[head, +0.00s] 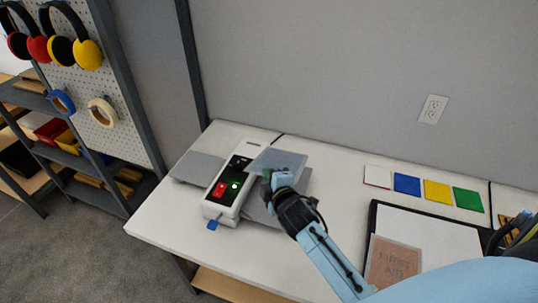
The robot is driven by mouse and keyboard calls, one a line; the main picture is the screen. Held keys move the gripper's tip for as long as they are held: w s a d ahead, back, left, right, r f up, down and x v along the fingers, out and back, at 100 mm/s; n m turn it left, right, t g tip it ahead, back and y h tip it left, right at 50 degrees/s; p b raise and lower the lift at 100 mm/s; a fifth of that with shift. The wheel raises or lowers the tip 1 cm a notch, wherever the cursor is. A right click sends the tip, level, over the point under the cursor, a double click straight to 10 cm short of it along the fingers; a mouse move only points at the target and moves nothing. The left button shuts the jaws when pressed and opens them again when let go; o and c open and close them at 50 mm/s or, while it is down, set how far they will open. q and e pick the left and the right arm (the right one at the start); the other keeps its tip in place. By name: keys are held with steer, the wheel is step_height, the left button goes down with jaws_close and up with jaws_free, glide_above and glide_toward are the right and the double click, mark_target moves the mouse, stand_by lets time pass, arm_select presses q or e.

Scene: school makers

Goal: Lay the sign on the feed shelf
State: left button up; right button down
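A thin grey-blue sheet, which looks like the sign (276,160), is at my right gripper (277,177), above the right side of a white laminator-like machine (222,207). The gripper looks shut on the sign's near edge. Flat grey shelves stick out on both sides of the machine: a left shelf (196,168) and a right shelf (259,211). The frame does not label which one is the feed shelf. The sign appears raised over the right shelf, partly overlapping the machine's edge. My gripper and arm hide part of the right shelf. My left gripper is out of view.
White, blue (407,184), yellow and green squares lie along the table's back right. A pegboard (92,97) with headphones and tape rolls is at left. The table (160,225) is clear at its left front.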

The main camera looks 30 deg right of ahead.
steer(key=shift+w+d+r+p, duration=0.2)
steer(key=shift+r+p, duration=0.25)
steer(key=shift+p, duration=0.2)
steer(key=shift+f, duration=0.15)
arm_select(q)
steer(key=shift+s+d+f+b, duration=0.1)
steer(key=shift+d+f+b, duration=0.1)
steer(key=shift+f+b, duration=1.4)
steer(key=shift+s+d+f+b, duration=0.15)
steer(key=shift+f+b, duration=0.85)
steer(key=shift+b, duration=1.15)
arm_select(e)
steer(key=shift+f, duration=3.95)
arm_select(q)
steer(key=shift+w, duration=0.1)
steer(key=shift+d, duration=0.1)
arm_select(e)
steer(key=c, duration=1.6)
jaws_free()
